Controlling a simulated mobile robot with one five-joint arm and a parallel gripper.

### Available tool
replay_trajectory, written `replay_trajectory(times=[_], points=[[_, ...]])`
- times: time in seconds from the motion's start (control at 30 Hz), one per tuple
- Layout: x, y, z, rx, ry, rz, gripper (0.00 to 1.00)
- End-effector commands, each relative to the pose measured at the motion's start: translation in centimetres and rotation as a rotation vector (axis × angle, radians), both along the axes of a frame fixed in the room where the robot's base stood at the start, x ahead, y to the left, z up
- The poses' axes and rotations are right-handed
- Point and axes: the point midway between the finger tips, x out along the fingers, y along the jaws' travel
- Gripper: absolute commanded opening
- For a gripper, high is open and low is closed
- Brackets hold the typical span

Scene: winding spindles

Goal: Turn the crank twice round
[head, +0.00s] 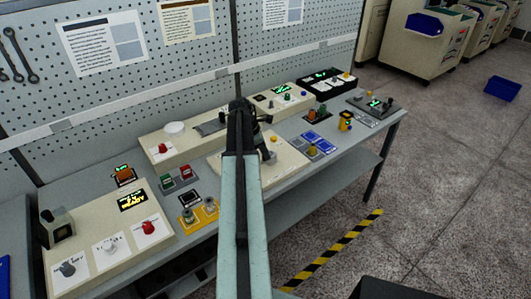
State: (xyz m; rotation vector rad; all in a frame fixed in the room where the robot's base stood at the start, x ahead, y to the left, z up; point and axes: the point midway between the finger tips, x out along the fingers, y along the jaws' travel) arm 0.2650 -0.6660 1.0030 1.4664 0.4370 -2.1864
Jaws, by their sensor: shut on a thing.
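My arm reaches up the middle of the head view, and my gripper (242,108) is over the beige console in the middle of the bench. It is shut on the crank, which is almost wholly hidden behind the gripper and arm. Small dark parts show just right of the gripper, but I cannot tell whether they belong to the crank or the gripper. The crank's angle cannot be made out. The beige console (287,178) shows on both sides of my arm.
The grey bench (330,165) carries a console with a red knob (162,148), a front-left panel with knobs (105,225), red and green buttons (176,178), yellow units (198,212) and blue pads (317,140). A pegboard (130,85) stands behind.

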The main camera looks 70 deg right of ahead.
Motion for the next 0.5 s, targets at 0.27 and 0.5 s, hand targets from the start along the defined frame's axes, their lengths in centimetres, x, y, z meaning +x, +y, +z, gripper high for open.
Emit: replay_trajectory(times=[0.27,0.5], points=[[0.3,0.0,0.1,-0.007,0.003,-0.043,0.0],[1.1,-0.3,0.1,-0.005,0.003,-0.193,0.0]])
